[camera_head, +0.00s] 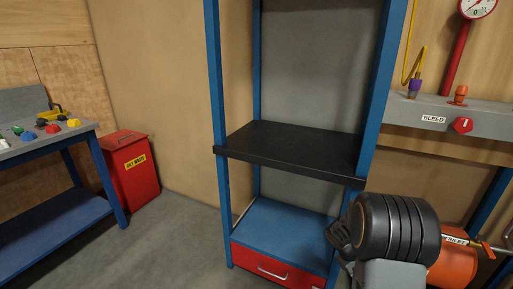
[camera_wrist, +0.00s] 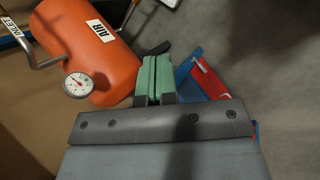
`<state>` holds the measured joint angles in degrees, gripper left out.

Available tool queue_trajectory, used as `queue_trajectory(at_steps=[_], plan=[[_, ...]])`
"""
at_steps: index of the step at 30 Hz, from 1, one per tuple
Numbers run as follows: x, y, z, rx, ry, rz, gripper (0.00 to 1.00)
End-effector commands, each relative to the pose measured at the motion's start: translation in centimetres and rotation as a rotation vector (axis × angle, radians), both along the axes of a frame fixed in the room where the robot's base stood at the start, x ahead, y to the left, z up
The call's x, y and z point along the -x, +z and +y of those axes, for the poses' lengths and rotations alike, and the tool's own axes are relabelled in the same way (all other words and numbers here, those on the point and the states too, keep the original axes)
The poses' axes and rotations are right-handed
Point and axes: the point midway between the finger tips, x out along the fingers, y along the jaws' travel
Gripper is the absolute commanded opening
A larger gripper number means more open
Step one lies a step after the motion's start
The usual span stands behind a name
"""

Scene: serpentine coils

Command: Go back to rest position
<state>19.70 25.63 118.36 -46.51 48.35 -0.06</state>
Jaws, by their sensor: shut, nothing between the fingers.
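My gripper (camera_wrist: 153,78) shows in the wrist view, its two green fingers pressed together with nothing between them. It is just right of an orange tank (camera_wrist: 75,45) marked AIR, and I cannot tell how far apart they are in depth. In the head view, the dark rounded links of my arm are at the lower right, in front of the orange tank (camera_head: 452,268). The fingers cannot be made out there.
A blue-framed rack with an empty black shelf (camera_head: 300,145) and a red drawer (camera_head: 275,268) stands in the middle. A red bin (camera_head: 132,172) and a blue workbench (camera_head: 45,225) are at left. A grey panel marked BLEED (camera_head: 478,122) is at right.

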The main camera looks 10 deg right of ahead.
Motion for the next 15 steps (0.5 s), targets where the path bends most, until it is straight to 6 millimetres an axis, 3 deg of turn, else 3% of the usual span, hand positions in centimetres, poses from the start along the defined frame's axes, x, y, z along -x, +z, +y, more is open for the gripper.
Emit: queue_trajectory(at_steps=[1,6,9,15], plan=[[0.0,5.7,1.9,-0.016,-0.018,-0.062,0.00],[1.7,17.1,8.8,-0.131,-0.095,-0.253,0.00],[3.3,22.5,12.6,-0.219,-0.127,-0.356,0.00],[6.5,29.8,18.4,-0.391,-0.165,-0.501,0.00]])
